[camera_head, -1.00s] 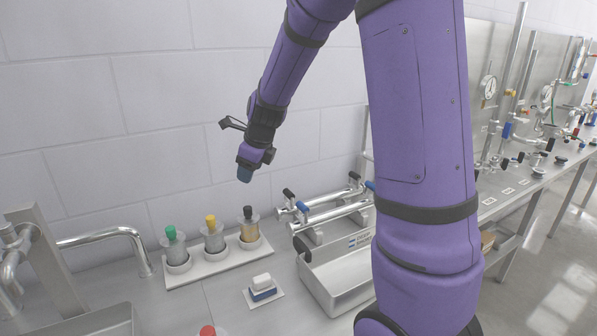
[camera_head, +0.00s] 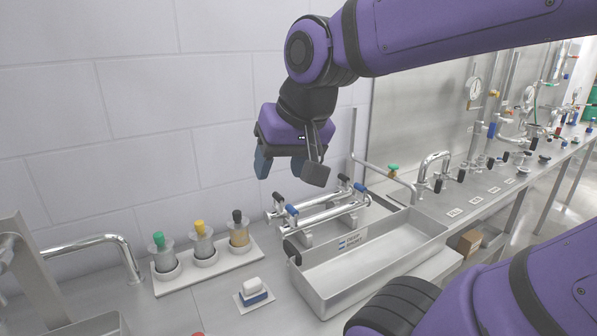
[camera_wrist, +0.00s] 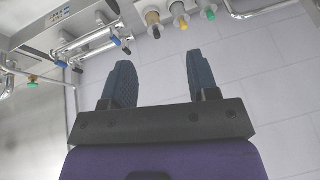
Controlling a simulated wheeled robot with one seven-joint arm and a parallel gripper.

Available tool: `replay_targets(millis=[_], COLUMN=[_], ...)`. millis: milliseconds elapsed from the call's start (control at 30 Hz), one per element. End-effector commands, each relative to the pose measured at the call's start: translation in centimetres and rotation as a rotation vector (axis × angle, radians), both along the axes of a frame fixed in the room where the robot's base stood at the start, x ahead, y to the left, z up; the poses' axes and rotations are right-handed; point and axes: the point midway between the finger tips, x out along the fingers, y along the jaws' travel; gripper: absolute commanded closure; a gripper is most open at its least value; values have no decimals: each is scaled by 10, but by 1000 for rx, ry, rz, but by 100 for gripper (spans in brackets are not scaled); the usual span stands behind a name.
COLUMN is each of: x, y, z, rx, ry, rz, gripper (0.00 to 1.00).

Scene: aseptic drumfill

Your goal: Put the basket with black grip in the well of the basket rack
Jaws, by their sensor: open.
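A cylindrical basket with a black grip (camera_head: 238,233) stands upright at the right end of a white rack (camera_head: 207,274) on the bench; its lower end is at the ring-shaped seat there. A basket with a yellow grip (camera_head: 203,240) and one with a green grip (camera_head: 164,252) stand beside it to the left. My gripper (camera_head: 289,168) is open and empty, in the air above and right of the black-grip basket. In the wrist view, the black-grip basket (camera_wrist: 153,17) is at the top, beyond my spread fingers (camera_wrist: 162,82), not between them.
Chrome pipes with blue and black valve handles (camera_head: 325,213) stand right of the rack. A steel basin (camera_head: 375,262) lies in front of them. A small white-and-blue block (camera_head: 253,292) sits before the rack. A curved faucet (camera_head: 100,243) is at left. The wall is close behind.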

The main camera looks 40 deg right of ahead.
Motion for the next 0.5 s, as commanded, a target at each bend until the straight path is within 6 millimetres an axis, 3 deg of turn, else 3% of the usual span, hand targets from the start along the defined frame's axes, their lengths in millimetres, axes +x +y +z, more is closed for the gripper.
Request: replay_targets(millis=[100,200,500], x=[-23,-34,-39], y=[0,0,0], z=[0,-1,-2], rx=[-91,-139,-167], ry=[-14,-17,-16], rz=[150,229,274], gripper=[46,46,46])
